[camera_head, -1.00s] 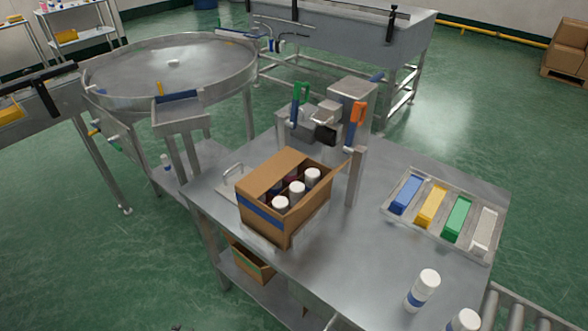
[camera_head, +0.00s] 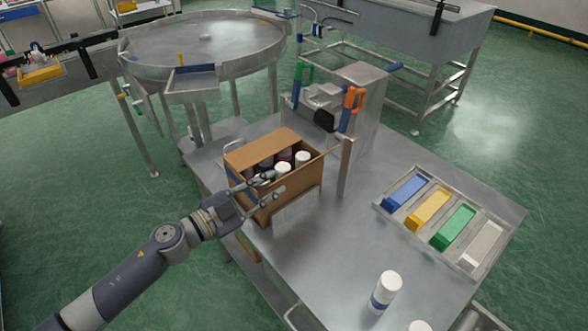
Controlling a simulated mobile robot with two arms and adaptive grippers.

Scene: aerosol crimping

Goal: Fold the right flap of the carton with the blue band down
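The brown carton (camera_head: 293,198) stands on the steel table. White-capped cans (camera_head: 283,168) show in its open top. The blue band is mostly hidden behind my gripper and arm. My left gripper (camera_head: 276,185) is at the carton's near side by the top edge, its two fingers apart with nothing visible between them. I cannot tell whether it touches the carton. My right gripper is not in view.
A crimping machine with an orange handle (camera_head: 354,98) and a steel post (camera_head: 344,168) stand close behind and right of the carton. A tray with coloured bins (camera_head: 428,213) lies at right. A white can (camera_head: 384,292) stands near the front. The table between is clear.

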